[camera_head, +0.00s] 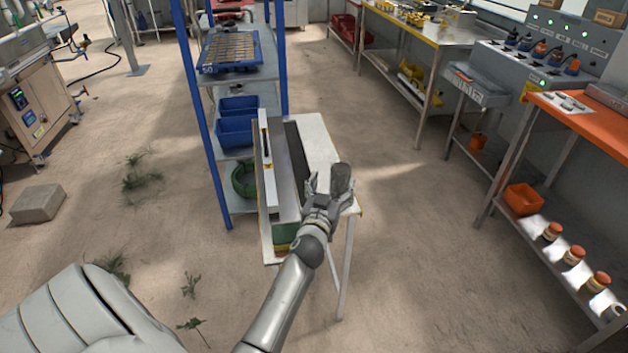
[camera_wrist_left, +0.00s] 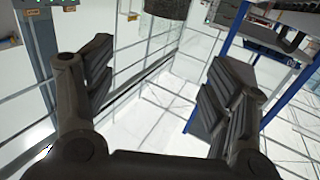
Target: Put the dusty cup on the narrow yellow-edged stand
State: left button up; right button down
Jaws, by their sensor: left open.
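The dusty cup (camera_head: 342,179) is a dark grey cylinder, upright, over the near right part of the narrow yellow-edged stand (camera_head: 317,148) in the head view. My left gripper (camera_head: 326,193) is open right beside the cup, at the stand's near end. In the left wrist view the cup (camera_wrist_left: 168,8) shows at the top edge, cut off, beyond the gap between my open fingers (camera_wrist_left: 158,85). Nothing is visible between the fingers. Whether the cup's base touches the stand is hidden by the gripper. My right gripper is not in view.
A long narrow machine (camera_head: 268,165) occupies the stand's left side. Behind it stands a blue-framed rack (camera_head: 200,125) with a seed tray (camera_head: 232,50) and blue bins (camera_head: 235,130). An orange-topped bench (camera_head: 590,125) stands at right. Open floor lies between stand and bench.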

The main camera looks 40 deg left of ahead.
pick_arm(q)
jog(key=s+d+f+m+h, duration=0.2)
jog(key=s+d+m+h, duration=0.15)
jog(key=d, duration=0.75)
jog(key=s+d+f+m+g+h, duration=0.15)
jog(key=s+f, duration=0.35)
jog(key=f, duration=0.6)
jog(key=s+d+f+g+h, duration=0.1)
jog(key=s+d+f+g, duration=0.3)
jog(key=f, duration=0.7)
jog(key=s+f+g+h, duration=0.1)
jog(key=s+f+g, duration=0.1)
jog(key=s+f, duration=0.65)
jog(key=s+f+g, duration=0.2)
jog(key=s+f, duration=0.5)
jog(key=s, duration=0.4)
jog(key=s+a+f+m+g, duration=0.1)
jog(key=s+f+g, duration=0.2)
jog(key=s+f, duration=0.4)
jog(key=s+f+g, duration=0.3)
jog(key=s+f, duration=0.3)
jog(key=s, duration=0.9)
jog(key=shift+a+f+m+y, duration=0.3)
jog(key=shift+a+f, duration=0.1)
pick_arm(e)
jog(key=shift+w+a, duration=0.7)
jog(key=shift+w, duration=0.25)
